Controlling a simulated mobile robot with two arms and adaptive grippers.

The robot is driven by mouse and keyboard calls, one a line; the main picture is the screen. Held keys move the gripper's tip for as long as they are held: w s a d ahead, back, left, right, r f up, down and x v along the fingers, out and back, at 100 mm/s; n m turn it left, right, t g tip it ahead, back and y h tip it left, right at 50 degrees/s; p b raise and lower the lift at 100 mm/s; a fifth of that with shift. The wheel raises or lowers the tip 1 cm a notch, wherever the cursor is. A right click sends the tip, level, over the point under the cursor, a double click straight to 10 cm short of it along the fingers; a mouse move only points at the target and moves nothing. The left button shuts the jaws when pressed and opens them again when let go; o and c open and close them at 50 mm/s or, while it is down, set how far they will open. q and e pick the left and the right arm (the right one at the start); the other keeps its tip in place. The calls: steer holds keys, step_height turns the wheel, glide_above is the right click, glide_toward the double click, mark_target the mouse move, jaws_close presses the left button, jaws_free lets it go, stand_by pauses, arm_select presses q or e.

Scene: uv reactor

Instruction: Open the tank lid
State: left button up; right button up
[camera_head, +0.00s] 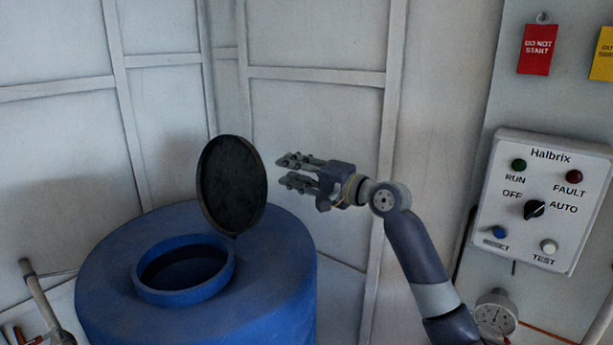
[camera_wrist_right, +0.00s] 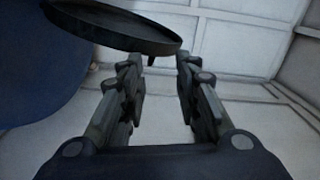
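The blue tank (camera_head: 270,270) stands at the lower left of the head view, with its round opening (camera_head: 183,297) uncovered. The dark round tank lid (camera_head: 232,185) stands nearly upright at the right side of the opening. In the right wrist view the lid (camera_wrist_right: 120,27) crosses the upper left, beyond the fingers. My right gripper (camera_head: 287,170) is just right of the lid, apart from it, with its fingers pointing left. In the right wrist view its fingers (camera_wrist_right: 163,85) are spread with nothing between them. My left gripper is not in view.
A control panel (camera_head: 543,200) with a knob and several buttons is on the right wall. A red tag (camera_head: 537,49) hangs above it and a pressure gauge (camera_head: 495,316) sits below. A pipe (camera_head: 40,295) stands left of the tank. Pale panelled walls close off the back.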

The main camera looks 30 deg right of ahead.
steer(key=shift+v, duration=1.9)
